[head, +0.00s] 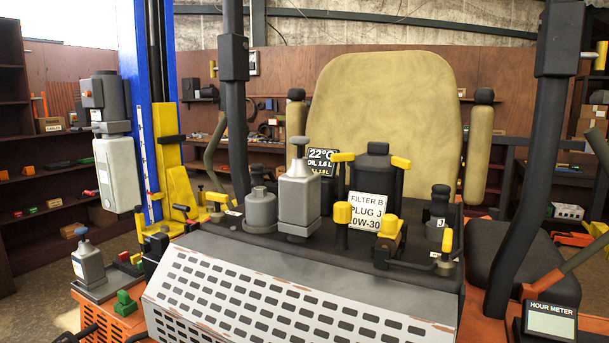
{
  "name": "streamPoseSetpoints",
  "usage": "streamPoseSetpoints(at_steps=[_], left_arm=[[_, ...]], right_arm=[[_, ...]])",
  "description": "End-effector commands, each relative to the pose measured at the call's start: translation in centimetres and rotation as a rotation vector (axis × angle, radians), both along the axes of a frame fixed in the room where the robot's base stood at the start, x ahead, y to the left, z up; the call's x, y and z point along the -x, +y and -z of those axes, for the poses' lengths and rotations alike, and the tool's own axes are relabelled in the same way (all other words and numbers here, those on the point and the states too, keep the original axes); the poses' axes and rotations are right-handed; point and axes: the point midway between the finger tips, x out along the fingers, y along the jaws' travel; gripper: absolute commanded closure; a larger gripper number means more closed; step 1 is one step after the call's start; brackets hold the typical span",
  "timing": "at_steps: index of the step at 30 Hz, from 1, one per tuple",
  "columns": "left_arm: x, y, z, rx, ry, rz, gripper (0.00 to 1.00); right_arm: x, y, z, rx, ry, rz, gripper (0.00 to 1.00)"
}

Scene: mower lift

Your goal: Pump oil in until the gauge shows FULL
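No oil gauge reading is legible in the head view, and I cannot tell which part is the gauge. A grey bottle with a knob on top (299,195) stands on the mower's dark deck, beside a shorter grey bottle (260,210). Another grey bottle with a blue top (88,263) stands at the lower left. A white card (368,208) reads FILTER B, PLUG J, 10W-30. A dark sign (322,160) behind it shows 22°C and an oil amount in small text. Neither of my grippers shows.
A perforated grey cover (290,300) fills the front. Dark posts rise at left (234,100) and right (540,120). A tan seat (385,110) stands behind. A blue and yellow lift column (170,140) is at left. An hour meter (550,322) sits lower right.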

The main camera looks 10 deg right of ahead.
Motion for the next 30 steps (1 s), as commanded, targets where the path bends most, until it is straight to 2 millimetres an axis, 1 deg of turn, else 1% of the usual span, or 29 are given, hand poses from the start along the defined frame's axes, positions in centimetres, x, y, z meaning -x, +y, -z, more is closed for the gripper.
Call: streamPoseSetpoints(at_steps=[13, 30], left_arm=[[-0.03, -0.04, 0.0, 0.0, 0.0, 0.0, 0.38], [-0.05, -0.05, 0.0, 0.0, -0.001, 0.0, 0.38]], right_arm=[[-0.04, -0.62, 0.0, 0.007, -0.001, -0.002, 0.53], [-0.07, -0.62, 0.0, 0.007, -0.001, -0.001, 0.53]])
